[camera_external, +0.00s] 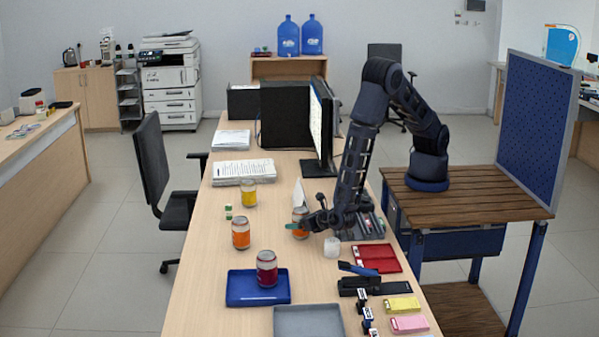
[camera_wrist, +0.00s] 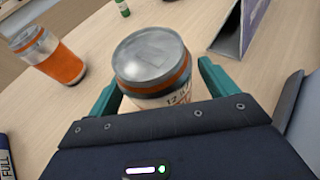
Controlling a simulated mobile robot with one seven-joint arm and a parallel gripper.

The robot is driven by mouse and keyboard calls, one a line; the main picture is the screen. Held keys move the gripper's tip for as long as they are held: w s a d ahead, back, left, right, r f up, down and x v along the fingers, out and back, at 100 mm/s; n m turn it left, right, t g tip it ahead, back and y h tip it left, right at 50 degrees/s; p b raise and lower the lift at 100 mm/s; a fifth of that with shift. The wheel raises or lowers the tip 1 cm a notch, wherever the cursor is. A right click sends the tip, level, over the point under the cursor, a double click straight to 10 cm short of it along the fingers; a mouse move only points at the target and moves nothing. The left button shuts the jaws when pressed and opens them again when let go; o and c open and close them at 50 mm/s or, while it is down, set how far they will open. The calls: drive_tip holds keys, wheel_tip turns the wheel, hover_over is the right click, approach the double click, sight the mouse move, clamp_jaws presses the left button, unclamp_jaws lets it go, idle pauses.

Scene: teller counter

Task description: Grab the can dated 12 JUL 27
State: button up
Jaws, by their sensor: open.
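An orange-banded can (camera_external: 300,214) with a silver lid stands upright on the counter at my gripper (camera_external: 297,226). In the wrist view this can (camera_wrist: 152,62) sits between the two teal fingers of my gripper (camera_wrist: 157,78), which are open on either side of it. Its label shows "12" and the start of a further word; the rest is hidden by my gripper's body. A second orange can (camera_external: 241,234) stands to the left, also in the wrist view (camera_wrist: 52,58); its date is not readable. A yellow can (camera_external: 249,194) stands farther back. A dark red can (camera_external: 267,270) stands on the blue tray (camera_external: 238,298).
A grey tray (camera_external: 308,322) lies at the front. A white cup (camera_external: 332,247), a red tray (camera_external: 377,258) and a black stapler-like item (camera_external: 360,284) lie to the right. Small green items (camera_external: 228,211) and a paper stack (camera_external: 244,171) lie behind. A monitor (camera_external: 321,125) stands at the back.

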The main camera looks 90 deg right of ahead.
drive_tip(key=c, duration=1.3)
wheel_tip(320, 180, up, 20)
